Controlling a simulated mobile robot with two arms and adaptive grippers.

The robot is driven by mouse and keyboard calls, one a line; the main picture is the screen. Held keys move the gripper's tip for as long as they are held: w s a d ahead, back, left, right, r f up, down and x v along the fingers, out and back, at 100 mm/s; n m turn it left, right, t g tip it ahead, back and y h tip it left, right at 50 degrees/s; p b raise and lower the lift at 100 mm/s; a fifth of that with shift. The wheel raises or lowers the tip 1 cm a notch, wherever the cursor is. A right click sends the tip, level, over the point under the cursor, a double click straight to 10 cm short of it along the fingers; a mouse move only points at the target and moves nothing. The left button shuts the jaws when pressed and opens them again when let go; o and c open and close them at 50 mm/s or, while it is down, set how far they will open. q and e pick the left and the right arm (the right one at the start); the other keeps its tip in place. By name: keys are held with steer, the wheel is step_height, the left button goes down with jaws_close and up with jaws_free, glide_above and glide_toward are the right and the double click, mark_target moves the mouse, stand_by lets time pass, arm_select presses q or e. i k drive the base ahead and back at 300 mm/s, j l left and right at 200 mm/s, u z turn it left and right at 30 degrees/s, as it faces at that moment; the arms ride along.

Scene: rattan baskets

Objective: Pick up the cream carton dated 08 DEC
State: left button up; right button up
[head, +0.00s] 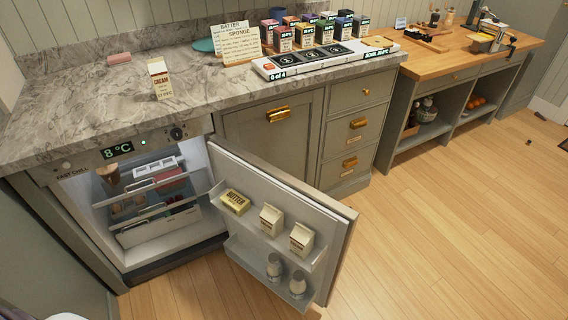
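A cream carton (159,80) with a gabled top stands upright on the marble counter above the fridge. It is labelled CREAM, but the date print is too small to read. Two more cream-coloured gabled cartons stand on the upper shelf of the open fridge door: a left carton (271,220) and a right carton (301,239). Their labels and dates are too small to read, so I cannot tell which carton is dated 08 DEC. Neither of my grippers is in view.
The fridge door (325,240) stands wide open over the floor. Butter (235,201) sits left of the door cartons, with two bottles (285,276) below. The fridge display (117,150) reads 8°C. A scale-like board (330,60) and small boxes occupy the counter's right.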

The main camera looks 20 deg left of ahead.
mark_target(272, 218)
steer(key=k+j, duration=0.7)
steer(key=j, duration=0.15)
